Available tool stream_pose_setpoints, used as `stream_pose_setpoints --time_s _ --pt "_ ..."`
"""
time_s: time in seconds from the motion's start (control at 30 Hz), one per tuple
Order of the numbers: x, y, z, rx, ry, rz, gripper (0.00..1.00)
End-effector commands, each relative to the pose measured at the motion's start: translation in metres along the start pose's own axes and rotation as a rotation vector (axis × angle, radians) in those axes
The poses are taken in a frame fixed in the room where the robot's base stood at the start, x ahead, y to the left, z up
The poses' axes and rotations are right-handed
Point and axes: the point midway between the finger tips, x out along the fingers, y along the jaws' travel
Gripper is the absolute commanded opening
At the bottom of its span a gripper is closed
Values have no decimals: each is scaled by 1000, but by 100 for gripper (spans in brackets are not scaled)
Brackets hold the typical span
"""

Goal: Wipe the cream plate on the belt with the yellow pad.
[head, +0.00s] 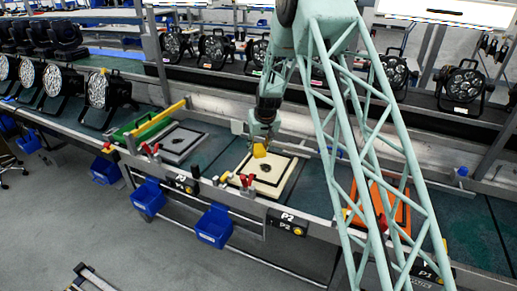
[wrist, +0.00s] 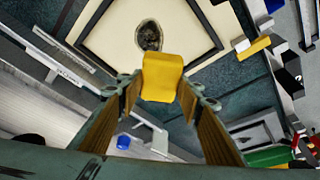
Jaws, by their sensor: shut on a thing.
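The cream plate (head: 274,172) lies on the belt at the middle of the head view, with a dark inner border line. It also shows at the top of the wrist view (wrist: 108,35), with a dark smudge (wrist: 149,36) on its face. My gripper (head: 262,137) is over the plate's back part, pointing down. It is shut on the yellow pad (wrist: 162,77), which sits between the fingertips. In the head view the pad (head: 260,150) is just above or on the plate; I cannot tell whether it touches.
A grey plate (head: 180,142) with a green part and yellow bar (head: 160,118) lies to the left. An orange plate (head: 384,207) lies right, partly behind my arm. Red clamps (head: 246,181) stand at the cream plate's front edge. Blue bins (head: 214,226) hang below the belt.

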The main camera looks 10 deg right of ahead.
Motion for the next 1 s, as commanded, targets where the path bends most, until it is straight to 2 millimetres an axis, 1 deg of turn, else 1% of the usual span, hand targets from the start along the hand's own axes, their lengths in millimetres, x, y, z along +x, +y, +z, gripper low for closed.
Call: stream_pose_setpoints --time_s 0.17,0.43,0.57,0.67,1.0 --pt "1 0 -5 -1 0 -2 24" --pt "1 0 -4 -1 0 -2 24" --pt "4 0 -3 -1 0 -2 24" --pt "10 0 0 0 0 -2 24" --pt "39 -1 12 0 -1 -2 24"
